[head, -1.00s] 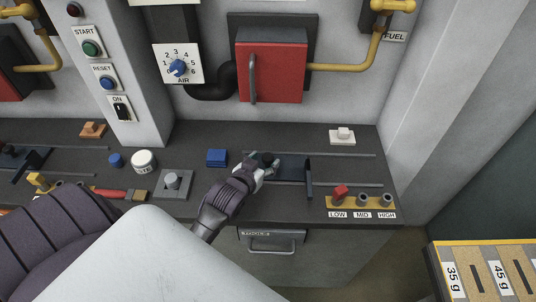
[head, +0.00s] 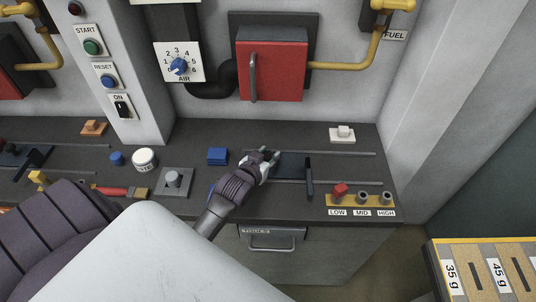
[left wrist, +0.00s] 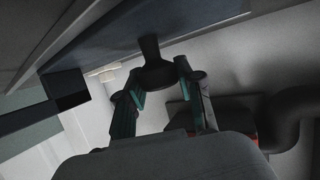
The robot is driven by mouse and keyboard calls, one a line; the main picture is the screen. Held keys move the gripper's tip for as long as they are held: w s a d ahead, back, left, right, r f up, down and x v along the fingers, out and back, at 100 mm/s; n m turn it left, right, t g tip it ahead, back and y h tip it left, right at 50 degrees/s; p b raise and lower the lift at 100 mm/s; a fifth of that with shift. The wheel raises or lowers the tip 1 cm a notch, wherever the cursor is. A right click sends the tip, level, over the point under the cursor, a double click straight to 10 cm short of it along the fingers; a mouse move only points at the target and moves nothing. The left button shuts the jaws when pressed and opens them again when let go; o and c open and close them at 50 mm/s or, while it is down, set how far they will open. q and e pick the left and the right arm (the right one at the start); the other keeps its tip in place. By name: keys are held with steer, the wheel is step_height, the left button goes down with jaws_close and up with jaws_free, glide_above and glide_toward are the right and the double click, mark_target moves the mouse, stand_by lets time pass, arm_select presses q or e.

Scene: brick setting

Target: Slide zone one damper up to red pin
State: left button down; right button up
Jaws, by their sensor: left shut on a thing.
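The damper (head: 292,165) is a dark plate on two rails on the bench, with an upright black bar (head: 309,175) at its right end. My left gripper (head: 269,154) is at the plate's left part. In the left wrist view its fingers (left wrist: 158,78) are closed around a black knob (left wrist: 152,50); the gripper hides this knob in the head view. The red pin (head: 340,189) stands at the LOW position of a yellow strip (head: 350,202), right of the bar and apart from it. My right gripper is not in view.
A blue block (head: 217,156) lies left of the gripper. A white block (head: 342,134) sits by the back rail's right part. A grey knob base (head: 173,181) is at left. The red door (head: 272,72) rises behind. The rails are clear right of the bar.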

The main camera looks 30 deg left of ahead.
mark_target(287, 164)
arm_select(q)
steer(key=shift+w+d, duration=0.15)
steer(key=shift+d, duration=0.15)
steer(key=w+d, duration=0.1)
steer(key=d, duration=0.2)
steer(key=w+d+p, duration=0.1)
steer(key=shift+w+d, duration=0.2)
steer(key=shift+w, duration=0.15)
steer(key=c, duration=0.7)
jaws_free()
